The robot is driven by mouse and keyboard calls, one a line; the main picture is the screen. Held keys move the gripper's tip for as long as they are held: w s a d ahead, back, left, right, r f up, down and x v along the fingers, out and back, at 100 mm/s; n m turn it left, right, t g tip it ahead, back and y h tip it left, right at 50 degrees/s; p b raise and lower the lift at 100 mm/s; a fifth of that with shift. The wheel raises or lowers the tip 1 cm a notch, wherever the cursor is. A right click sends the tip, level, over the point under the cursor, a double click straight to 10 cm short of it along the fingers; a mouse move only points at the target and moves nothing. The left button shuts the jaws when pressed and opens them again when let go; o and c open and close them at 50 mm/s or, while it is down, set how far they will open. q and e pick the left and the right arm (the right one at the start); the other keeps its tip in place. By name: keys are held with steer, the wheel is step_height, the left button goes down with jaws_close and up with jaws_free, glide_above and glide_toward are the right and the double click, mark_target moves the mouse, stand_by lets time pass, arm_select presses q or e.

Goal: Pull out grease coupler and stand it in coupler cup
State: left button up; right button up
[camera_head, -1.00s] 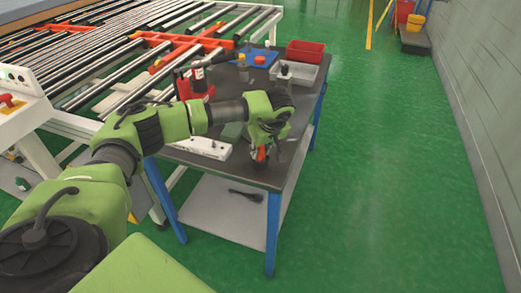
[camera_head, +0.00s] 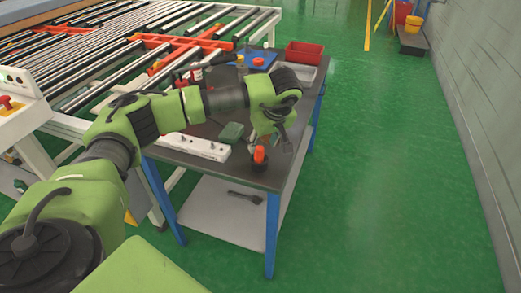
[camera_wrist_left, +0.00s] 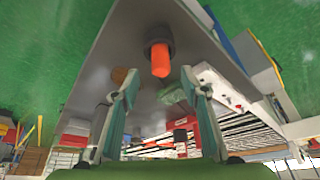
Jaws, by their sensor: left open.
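The orange coupler (camera_head: 259,153) stands upright in the small dark coupler cup (camera_head: 259,167) near the table's front right corner. In the left wrist view the orange coupler (camera_wrist_left: 160,62) shows beyond the fingertips, with the dark cup (camera_wrist_left: 158,36) around its base. My left gripper (camera_head: 274,137) is above and just beside the coupler. In the left wrist view my left gripper (camera_wrist_left: 160,84) has its two fingers spread wide with nothing between them. The coupler's lower part is hidden in the cup. My right gripper is in neither view.
A roller conveyor (camera_head: 115,75) stands behind left. Green floor is free at right.

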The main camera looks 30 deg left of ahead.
arm_select(q)
steer(key=shift+v, duration=2.6)
